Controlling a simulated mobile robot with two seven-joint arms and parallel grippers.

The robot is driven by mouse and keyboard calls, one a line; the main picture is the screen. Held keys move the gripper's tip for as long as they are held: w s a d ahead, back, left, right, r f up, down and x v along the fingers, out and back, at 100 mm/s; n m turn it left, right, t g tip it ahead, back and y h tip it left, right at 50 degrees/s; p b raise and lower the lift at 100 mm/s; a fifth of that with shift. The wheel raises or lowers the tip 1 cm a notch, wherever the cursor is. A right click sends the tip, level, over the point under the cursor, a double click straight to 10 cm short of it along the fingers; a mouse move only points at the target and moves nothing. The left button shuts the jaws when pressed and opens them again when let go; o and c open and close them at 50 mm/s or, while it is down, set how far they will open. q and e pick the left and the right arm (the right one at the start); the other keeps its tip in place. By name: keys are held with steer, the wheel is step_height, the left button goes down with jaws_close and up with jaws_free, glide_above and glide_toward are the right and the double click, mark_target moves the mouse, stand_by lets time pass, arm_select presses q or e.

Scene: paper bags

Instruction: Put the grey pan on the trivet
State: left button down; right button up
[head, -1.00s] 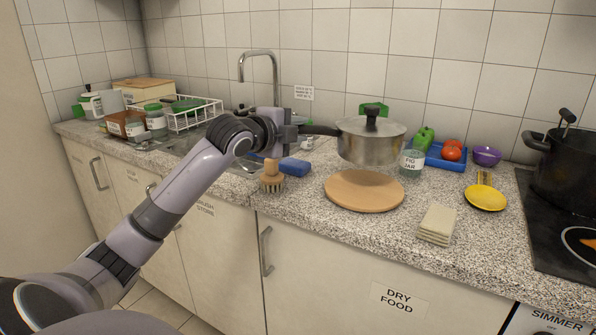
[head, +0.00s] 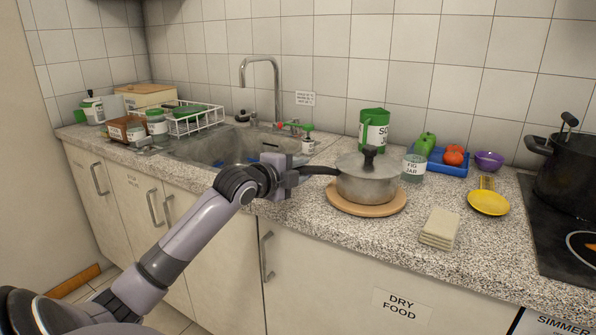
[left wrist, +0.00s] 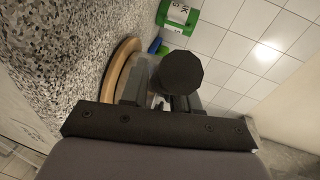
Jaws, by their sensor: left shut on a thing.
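The grey pan (head: 366,187) with its lid and black knob is upright over the round wooden trivet (head: 340,204). Its base looks to be on the trivet, though a tiny gap cannot be ruled out. My left gripper (head: 298,172) is shut on the pan's dark handle (head: 322,170), left of the pan. In the left wrist view the dark round shape between the fingers (left wrist: 160,100) hides most of the pan, and the trivet's edge (left wrist: 122,68) shows beside it. My right gripper is not in view.
Behind the trivet stand a glass jar (head: 414,167) and a green-and-white container (head: 373,130). A blue tray (head: 447,167) holds vegetables. Folded cloths (head: 440,228) and a yellow spoon rest (head: 488,203) lie to the right. The sink (head: 225,150) is left.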

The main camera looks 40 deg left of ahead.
arm_select(q)
steer(key=shift+r, duration=0.25)
steer(key=c, duration=1.2)
jaws_free()
steer(key=shift+f, duration=0.35)
steer(key=o, duration=0.4)
steer(key=shift+c, duration=0.2)
